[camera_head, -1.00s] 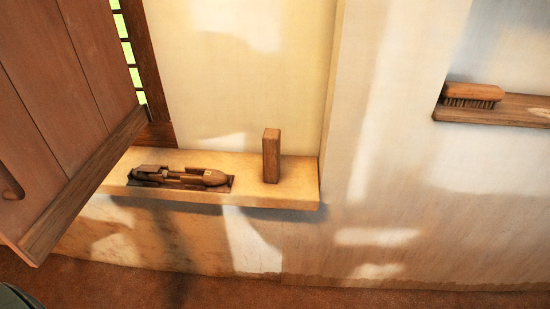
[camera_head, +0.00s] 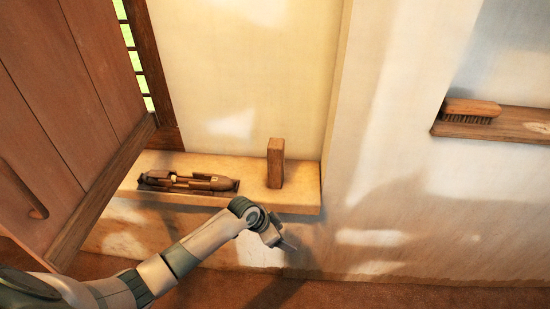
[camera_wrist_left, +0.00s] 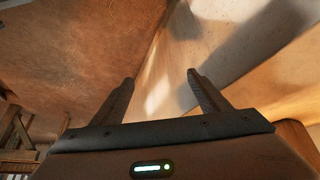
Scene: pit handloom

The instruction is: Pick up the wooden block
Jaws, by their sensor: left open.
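The wooden block (camera_head: 275,163) stands upright on the pale ledge (camera_head: 255,197), near the ledge's right end, against the wall. My left gripper (camera_head: 287,245) is below and in front of the ledge, lower than the block and apart from it. In the left wrist view my left gripper (camera_wrist_left: 158,82) shows two spread fingers with nothing between them. I cannot make out the block in the left wrist view. My right gripper is in neither view.
A wooden shuttle-like tool (camera_head: 188,182) lies on the ledge left of the block. A brush (camera_head: 470,109) sits on a wooden shelf (camera_head: 490,124) at the right. A wooden shutter (camera_head: 65,110) stands open at the left. The ledge's front edge lies between my left gripper and the block.

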